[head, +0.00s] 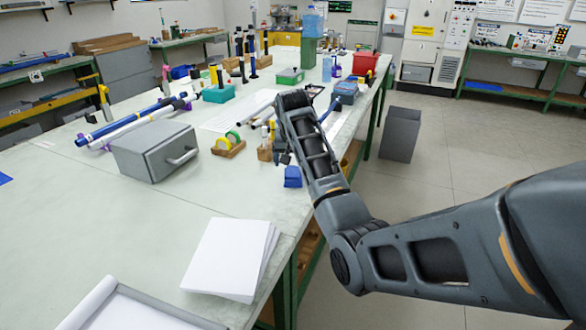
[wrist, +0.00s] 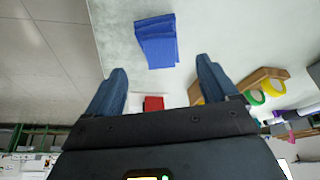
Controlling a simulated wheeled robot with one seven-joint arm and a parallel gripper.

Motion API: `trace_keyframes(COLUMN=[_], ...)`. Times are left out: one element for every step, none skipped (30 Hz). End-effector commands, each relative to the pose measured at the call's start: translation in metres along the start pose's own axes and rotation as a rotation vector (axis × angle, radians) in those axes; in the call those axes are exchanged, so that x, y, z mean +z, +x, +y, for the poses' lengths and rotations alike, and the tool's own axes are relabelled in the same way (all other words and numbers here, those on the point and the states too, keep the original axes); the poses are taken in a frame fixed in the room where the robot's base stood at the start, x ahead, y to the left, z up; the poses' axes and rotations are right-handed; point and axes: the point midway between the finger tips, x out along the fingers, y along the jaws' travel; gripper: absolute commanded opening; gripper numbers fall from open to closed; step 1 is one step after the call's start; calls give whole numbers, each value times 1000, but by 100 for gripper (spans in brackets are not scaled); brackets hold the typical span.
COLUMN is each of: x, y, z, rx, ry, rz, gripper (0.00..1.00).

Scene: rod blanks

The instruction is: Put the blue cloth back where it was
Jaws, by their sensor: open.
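The blue cloth (head: 292,177) lies folded on the long pale table, close to its right edge, just below my forearm in the head view. In the wrist view the cloth (wrist: 156,42) shows as a layered blue rectangle ahead of the fingertips, apart from them. My gripper (wrist: 160,78) is open, with bare table between its two fingers and nothing held. In the head view my arm hides most of the gripper. A flat blue patch (head: 4,178) shows at the left picture edge; I cannot tell what it is.
A grey box with a handle (head: 154,152) and a wooden holder with tape rolls (head: 229,147) stand left of the cloth. A white paper stack (head: 231,258) lies nearer. A grey bin (head: 400,134) stands on the floor. The table between box and papers is clear.

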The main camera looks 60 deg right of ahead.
Motion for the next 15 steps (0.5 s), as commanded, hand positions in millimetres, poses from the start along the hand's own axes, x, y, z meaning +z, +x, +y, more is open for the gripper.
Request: trace_keyframes(x=[-1,0,0,0,-1,0,0,0,0,0,0,0,0,0,0], y=[-11,-16,-23,-27,-31,-36,-39,-42,-45,-46,-48,-49,-49,-50,-50], z=[-1,-1,0,0,0,0,0,0,0,0,0,0,0,0,0], rx=[-2,-1,-1,-1,0,0,0,0,0,0,0,0,0,1,1], ry=[0,0,1,1,1,2,1,1,1,1,1,1,1,1,1], rz=[4,3,3,2,3,2,1,1,1,0,0,0,0,0,-1], gripper=[87,87,87,87,87,87,87,87,87,87,87,87,87,87,87])
